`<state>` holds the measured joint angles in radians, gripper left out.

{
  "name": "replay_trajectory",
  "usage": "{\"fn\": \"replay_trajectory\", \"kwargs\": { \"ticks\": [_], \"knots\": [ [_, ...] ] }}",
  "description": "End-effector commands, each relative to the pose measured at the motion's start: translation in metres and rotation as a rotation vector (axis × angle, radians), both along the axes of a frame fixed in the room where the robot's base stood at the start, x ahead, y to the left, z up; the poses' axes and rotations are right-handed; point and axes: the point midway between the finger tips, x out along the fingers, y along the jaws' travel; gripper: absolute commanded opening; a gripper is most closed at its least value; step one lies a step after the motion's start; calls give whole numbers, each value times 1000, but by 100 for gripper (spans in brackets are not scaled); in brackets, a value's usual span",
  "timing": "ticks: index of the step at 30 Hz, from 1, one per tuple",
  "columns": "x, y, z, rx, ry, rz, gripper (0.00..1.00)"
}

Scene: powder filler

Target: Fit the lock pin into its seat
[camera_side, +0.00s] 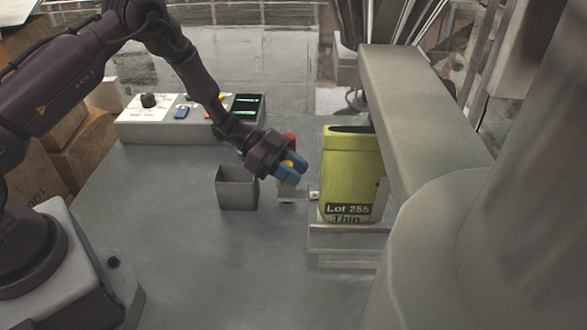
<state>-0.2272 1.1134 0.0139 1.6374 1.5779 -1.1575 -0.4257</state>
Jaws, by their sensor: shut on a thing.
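My gripper (294,168), with blue fingertips, is in the middle of the side view, left of a yellow-green bag. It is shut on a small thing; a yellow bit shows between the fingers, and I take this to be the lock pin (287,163). Most of the pin is hidden by the fingers. A small pale metal fitting (314,195) sits just below and right of the fingertips, at the bag's left side; it may be the seat, but it is too small to tell. The fingertips appear apart from it.
The yellow-green bag (349,172), marked "Lot 255 Thin", stands upright on a metal stand (348,245). A grey open bin (237,190) stands left of it. A red part (290,140) shows behind my gripper. A control box (170,130) is at the back left. The front table is clear.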

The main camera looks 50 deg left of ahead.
Motion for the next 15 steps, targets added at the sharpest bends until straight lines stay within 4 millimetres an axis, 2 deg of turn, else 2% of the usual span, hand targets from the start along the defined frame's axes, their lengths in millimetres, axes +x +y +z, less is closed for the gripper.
{"fn": "replay_trajectory", "kwargs": {
  "ticks": [10,11,14,15],
  "knots": [
    [0,0,-3,0,1,0,6],
    [0,0,-3,0,0,0,36],
    [0,0,-3,0,1,0,58],
    [0,0,-3,0,1,0,58]
  ]
}}
